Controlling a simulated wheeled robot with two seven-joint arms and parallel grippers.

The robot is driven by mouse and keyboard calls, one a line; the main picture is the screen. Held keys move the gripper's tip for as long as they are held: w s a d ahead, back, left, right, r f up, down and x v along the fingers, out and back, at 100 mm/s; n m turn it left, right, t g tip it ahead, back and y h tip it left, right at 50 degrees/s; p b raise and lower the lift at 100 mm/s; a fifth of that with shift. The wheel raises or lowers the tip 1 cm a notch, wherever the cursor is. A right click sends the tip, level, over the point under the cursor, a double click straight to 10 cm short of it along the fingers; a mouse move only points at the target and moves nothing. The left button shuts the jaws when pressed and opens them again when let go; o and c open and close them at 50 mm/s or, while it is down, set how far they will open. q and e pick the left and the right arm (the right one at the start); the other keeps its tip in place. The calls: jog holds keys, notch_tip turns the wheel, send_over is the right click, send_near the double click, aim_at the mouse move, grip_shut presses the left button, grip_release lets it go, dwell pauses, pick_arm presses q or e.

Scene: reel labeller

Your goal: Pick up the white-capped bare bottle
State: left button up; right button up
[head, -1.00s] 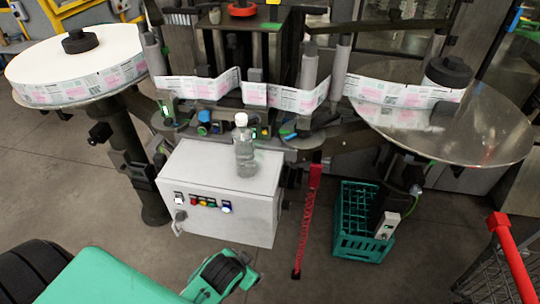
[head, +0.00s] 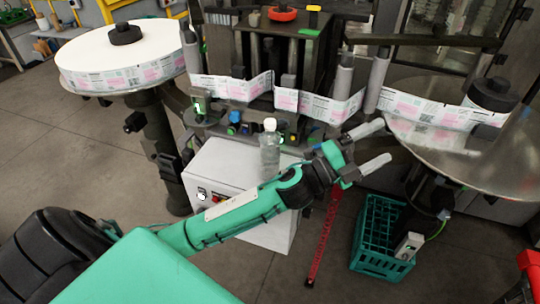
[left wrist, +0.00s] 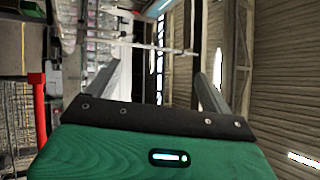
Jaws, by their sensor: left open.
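The white-capped bare bottle (head: 269,150) is clear and stands upright on top of the white control box (head: 222,168). My left arm crosses in front of the box, and its green link hides part of the box front. My left gripper (head: 387,144) is open and empty, to the right of the bottle and apart from it, with its fingers pointing right. In the left wrist view its two fingers (left wrist: 160,80) are spread with nothing between them, and the bottle does not show there. My right gripper is not in view.
The labeller with its printed label strip (head: 235,88) stands behind the bottle. A white reel (head: 120,50) is at left and a metal disc (head: 460,150) at right. A green crate (head: 378,235) sits on the floor near a red post (head: 322,250).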

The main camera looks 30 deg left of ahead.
pick_arm(q)
jog(key=s+d+r+m+g+h, duration=0.25)
jog(key=d+m+g+h, duration=0.25)
jog(key=m+g, duration=0.85)
jog(key=m+g+y, duration=0.4)
jog(key=m+y, duration=0.6)
jog(key=y, duration=1)
send_over(271, 121)
jog(key=shift+s+r, duration=0.1)
jog(key=shift+a+f+p, duration=0.15)
jog(key=shift+f+p, duration=0.2)
jog(key=shift+p, duration=0.05)
notch_tip(271, 121, down, 8)
jog(key=shift+r+p, duration=0.2)
jog(key=shift+p, duration=1)
notch_tip(271, 121, down, 4)
jog(key=p, duration=0.3)
jog(key=shift+f, duration=0.7)
jog(key=shift+r, duration=0.1)
grip_shut()
